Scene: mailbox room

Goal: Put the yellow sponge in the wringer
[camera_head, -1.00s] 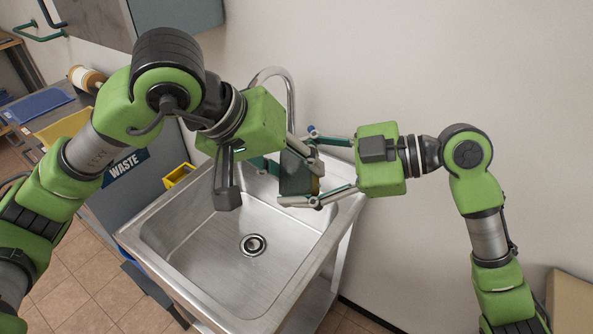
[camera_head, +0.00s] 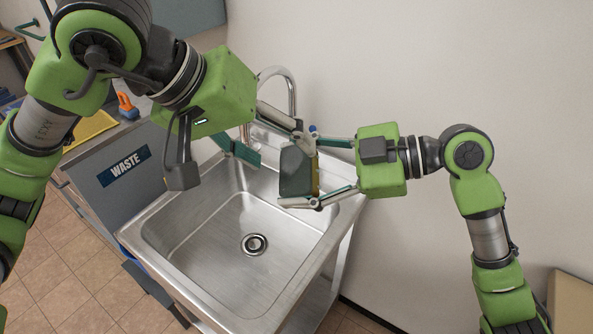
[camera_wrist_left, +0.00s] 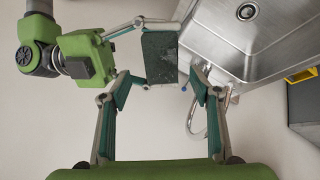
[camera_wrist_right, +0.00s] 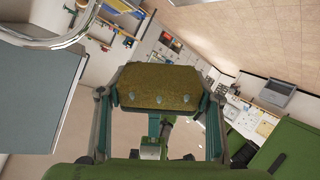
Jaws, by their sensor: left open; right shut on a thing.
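The sponge (camera_head: 296,172) is in my right gripper (camera_head: 314,172), held upright above the back right of the sink. Its dark green face shows in the left wrist view (camera_wrist_left: 160,56); its mustard-yellow face fills the middle of the right wrist view (camera_wrist_right: 157,87). My right gripper is shut on its two edges. My left gripper (camera_head: 268,144) is open and empty, up and left of the sponge, with its fingers pointing toward it and a gap between. A yellow-edged thing (camera_wrist_left: 301,75) is cut off at the right of the left wrist view; I cannot tell if it is the wringer.
The steel sink (camera_head: 200,262) lies below both grippers, with a curved tap (camera_head: 291,92) close behind them. A grey counter marked WASTE (camera_head: 124,166) stands left, with an orange-handled tool (camera_head: 127,106) on top. The basin is empty; a wall is behind.

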